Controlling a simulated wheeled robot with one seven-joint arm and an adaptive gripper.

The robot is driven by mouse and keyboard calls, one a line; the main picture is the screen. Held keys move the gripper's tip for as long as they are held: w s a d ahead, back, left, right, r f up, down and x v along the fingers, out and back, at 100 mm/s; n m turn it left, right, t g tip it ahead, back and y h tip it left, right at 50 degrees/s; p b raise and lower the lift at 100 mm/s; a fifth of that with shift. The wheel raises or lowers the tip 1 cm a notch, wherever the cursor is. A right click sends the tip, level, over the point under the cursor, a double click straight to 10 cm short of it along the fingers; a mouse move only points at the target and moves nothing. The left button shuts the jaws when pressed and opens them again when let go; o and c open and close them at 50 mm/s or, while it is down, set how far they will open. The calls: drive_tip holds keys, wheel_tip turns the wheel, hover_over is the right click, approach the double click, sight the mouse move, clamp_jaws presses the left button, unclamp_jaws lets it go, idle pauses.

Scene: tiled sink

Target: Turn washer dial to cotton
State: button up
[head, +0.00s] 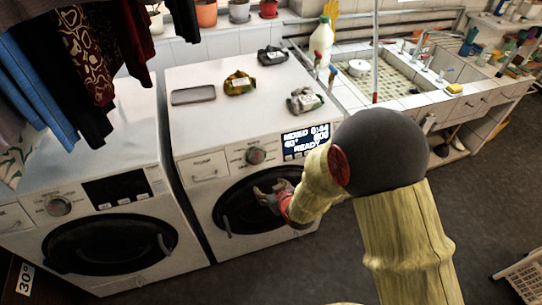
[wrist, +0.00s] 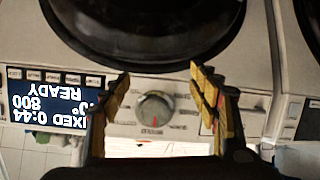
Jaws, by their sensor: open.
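The right washer (head: 185,145) has a round grey dial (head: 255,156) on its front panel. Its lit display (head: 306,141) reads MIXED, 0:44, 40°, 800 and READY. My gripper (head: 268,190) is in front of this washer, below the dial in the head view, over the dark door. In the wrist view, which is upside down, the dial (wrist: 153,108) with a red mark shows between the open fingers of my gripper (wrist: 160,78). The fingers stand apart on either side and hold nothing; I cannot tell any contact with the dial. The small programme labels are too blurred to read.
A second washer (head: 92,165) with its own dial (head: 57,205) and dark display stands at left, under hanging clothes (head: 95,50). Several items and a grey tray (head: 194,95) lie on the right washer's top. A tiled sink (head: 385,75) is at right.

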sight(258, 159)
drive_tip(key=w+a+r+t+y, duration=0.1)
drive_tip(key=w+r+t, duration=0.25)
drive_tip(key=r, duration=0.25)
drive_tip(key=shift+g, duration=0.25)
drive_tip(key=x, duration=0.2)
drive_tip(key=b+x, duration=0.1)
drive_tip(key=x, duration=0.5)
drive_tip(key=shift+a+r, duration=0.1)
drive_tip(key=shift+r, duration=0.2)
drive_tip(key=shift+c, duration=1.2)
drive_tip(key=c, duration=0.9)
